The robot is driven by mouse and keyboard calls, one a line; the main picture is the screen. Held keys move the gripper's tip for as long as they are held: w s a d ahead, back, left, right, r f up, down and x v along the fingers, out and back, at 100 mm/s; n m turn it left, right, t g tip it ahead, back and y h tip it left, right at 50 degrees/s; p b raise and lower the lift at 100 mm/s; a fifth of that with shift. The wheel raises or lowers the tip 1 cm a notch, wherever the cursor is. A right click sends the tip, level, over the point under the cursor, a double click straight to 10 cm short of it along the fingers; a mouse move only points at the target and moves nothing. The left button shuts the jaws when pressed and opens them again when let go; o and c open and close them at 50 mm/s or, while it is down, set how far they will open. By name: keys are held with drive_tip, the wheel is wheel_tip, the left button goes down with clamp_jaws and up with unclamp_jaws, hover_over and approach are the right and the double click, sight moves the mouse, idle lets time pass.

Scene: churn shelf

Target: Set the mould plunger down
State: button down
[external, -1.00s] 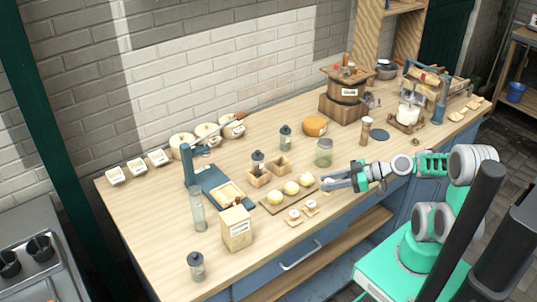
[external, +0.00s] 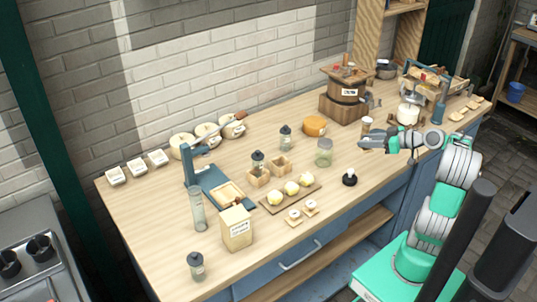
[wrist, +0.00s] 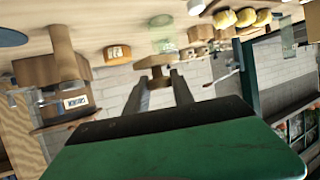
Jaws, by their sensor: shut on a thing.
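My gripper (external: 366,140) is above the table toward the right, near the wooden stand. In the wrist view its two fingers (wrist: 160,82) are shut on a small brown wooden piece, which I take to be the mould plunger (wrist: 155,62). In the external view the piece shows only partly, at the gripper (external: 367,122). Whether it touches the table cannot be told.
A black knobbed object (external: 349,178) stands near the front edge. A glass jar (external: 324,152), an orange cheese (external: 314,126), and a board (external: 271,207) with yellow balls lie to the left. The wooden stand (external: 343,108) is behind. Bare table lies between the jar and the black object.

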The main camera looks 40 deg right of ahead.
wheel_tip(320, 180, up, 2)
drive_tip(key=shift+s+a, duration=0.1)
drive_tip(key=shift+a, duration=0.25)
drive_tip(key=w+d+f, duration=0.2)
drive_tip(key=w+f, duration=0.3)
drive_tip(key=w, duration=0.4)
hover_over(341, 153)
drive_tip(key=f, duration=0.4)
drive_tip(key=shift+s+a+f, duration=0.15)
drive_tip(key=shift+s+a, duration=0.05)
drive_tip(key=shift+s, duration=0.1)
drive_tip(key=shift+w+f, duration=0.2)
drive_tip(key=shift+f, duration=0.15)
drive_tip(key=shift+w+d+f, duration=0.1)
drive_tip(key=shift+f, duration=1.65)
drive_tip(key=c, duration=1.1)
unclamp_jaws()
